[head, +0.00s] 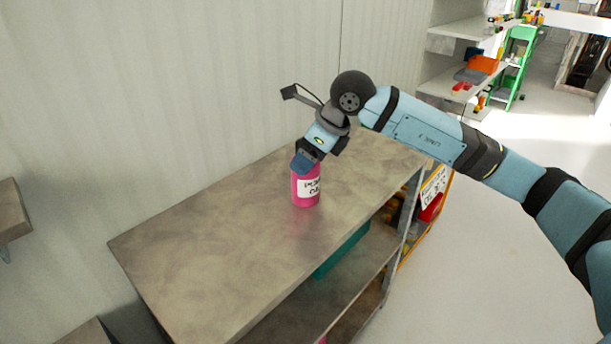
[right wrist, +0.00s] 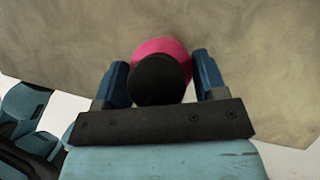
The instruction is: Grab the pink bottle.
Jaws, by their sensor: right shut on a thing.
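The pink bottle (head: 305,188) stands upright on the metal table (head: 215,235), with a white label on its side. In the right wrist view its black cap (right wrist: 158,80) and pink shoulder (right wrist: 165,47) show between the two blue fingers. My right gripper (head: 307,160) comes down from above and is shut on the upper part of the bottle, which hides the cap in the head view. The fingers of the right gripper (right wrist: 165,80) lie on either side of the cap. My left gripper is not in view.
The tabletop around the bottle is clear. A corrugated wall (head: 170,90) runs along the back. A teal bin (head: 342,250) sits on the shelf below the tabletop. Shelves with an orange bin (head: 483,64) and a green step ladder (head: 514,65) stand far right.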

